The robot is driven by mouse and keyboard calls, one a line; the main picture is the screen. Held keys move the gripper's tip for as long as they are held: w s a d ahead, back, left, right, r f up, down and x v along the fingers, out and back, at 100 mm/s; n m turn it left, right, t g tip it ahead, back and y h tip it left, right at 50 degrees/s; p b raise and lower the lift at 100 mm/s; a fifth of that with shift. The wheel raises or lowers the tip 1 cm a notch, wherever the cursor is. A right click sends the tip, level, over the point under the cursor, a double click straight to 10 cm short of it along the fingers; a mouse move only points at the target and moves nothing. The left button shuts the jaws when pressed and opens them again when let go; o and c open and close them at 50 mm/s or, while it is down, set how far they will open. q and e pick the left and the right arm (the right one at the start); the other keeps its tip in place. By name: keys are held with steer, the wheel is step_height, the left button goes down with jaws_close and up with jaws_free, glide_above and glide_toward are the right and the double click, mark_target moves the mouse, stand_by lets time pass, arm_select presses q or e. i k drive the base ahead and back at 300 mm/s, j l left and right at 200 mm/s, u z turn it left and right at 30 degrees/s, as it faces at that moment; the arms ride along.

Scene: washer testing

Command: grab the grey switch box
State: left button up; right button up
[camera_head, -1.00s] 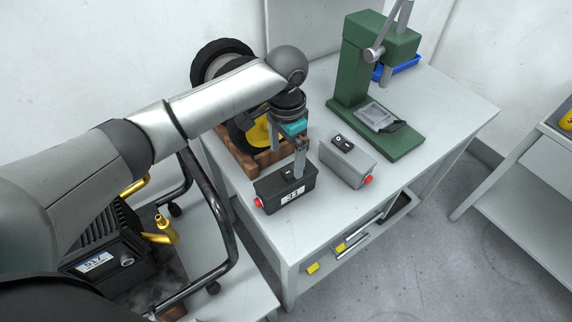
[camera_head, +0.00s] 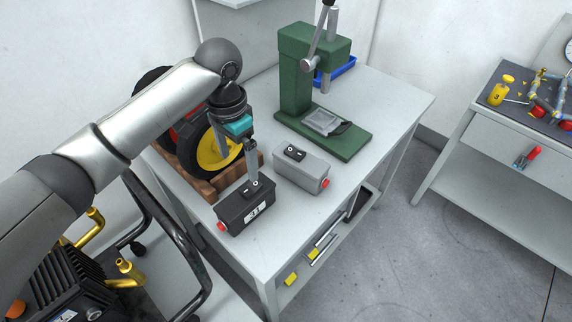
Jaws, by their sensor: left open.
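The grey switch box (camera_head: 301,173) sits on the white table, with a dark switch on top and a red button on its right end. A black switch box (camera_head: 244,208) with a white number label and a red button stands to its left, nearer the front edge. My left gripper (camera_head: 252,168) points down from a teal-banded wrist, open. Its fingers are over the back of the black box, left of the grey box. I cannot tell whether they touch the black box. My right gripper is not in view.
A green press (camera_head: 300,75) stands behind the grey box, with a blue tray (camera_head: 337,71) behind it. A wheel with a yellow hub (camera_head: 213,155) rests in a wooden holder at left. The table (camera_head: 385,103) is clear on the right.

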mark_target(306, 170)
steer(key=i+l+u, duration=0.15)
steer(key=l, duration=0.2)
steer(key=i+l+u, duration=0.1)
steer(key=l, duration=0.3)
steer(key=i+l+u, duration=0.15)
steer(key=l, duration=0.25)
steer(key=i+l+u, duration=0.15)
steer(key=l, duration=0.25)
steer(key=i+l+u, duration=0.15)
steer(key=l, duration=0.3)
